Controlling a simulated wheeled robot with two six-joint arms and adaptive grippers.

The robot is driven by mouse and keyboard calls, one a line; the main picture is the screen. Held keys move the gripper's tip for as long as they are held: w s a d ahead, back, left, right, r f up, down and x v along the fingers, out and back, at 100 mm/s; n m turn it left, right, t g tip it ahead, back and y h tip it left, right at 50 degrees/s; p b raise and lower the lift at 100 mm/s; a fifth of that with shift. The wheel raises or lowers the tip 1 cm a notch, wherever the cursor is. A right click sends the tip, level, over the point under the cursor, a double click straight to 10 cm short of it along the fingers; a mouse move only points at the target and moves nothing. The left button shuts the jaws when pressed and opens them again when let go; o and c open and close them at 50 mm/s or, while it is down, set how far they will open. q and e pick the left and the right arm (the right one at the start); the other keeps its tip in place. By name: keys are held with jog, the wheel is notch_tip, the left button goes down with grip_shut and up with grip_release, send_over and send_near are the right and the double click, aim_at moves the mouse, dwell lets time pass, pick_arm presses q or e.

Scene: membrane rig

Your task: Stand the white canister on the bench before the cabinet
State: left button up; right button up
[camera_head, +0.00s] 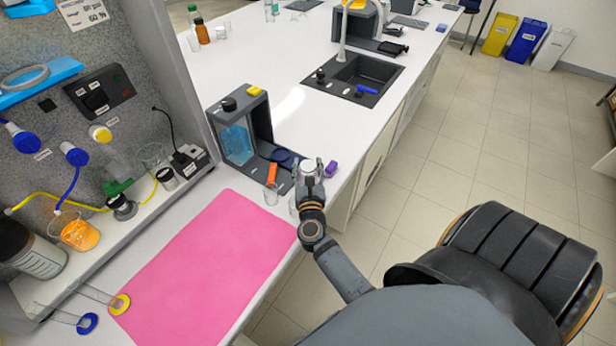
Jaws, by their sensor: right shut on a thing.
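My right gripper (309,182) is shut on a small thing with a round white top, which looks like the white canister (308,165). The fingers hide most of its sides. It is held upright at the bench's right edge, just right of a dark frame with a blue window. I cannot tell whether its base touches the bench. The white bench (270,60) runs along a grey speckled cabinet (125,50) at the left. A pink mat (185,270) lies on the bench before the cabinet. My left gripper is not in view.
The dark frame (240,135), an orange thing (271,173), a small glass (271,193) and a purple block (331,168) crowd the gripper. The pink mat is bare. Several vessels and an orange-filled beaker (80,235) stand on the cabinet's ledge. Two ringed glass tubes lie near the mat's left corner.

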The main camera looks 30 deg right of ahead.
jog(key=shift+s+a+f, duration=0.1)
jog(key=shift+s+f, duration=0.1)
grip_shut()
notch_tip(320, 180, up, 10)
jog(key=shift+w+r+p, duration=0.1)
jog(key=shift+p, duration=1.15)
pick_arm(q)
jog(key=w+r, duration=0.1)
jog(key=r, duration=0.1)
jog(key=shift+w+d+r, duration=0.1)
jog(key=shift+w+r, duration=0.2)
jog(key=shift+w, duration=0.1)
pick_arm(e)
jog(key=shift+w, duration=0.1)
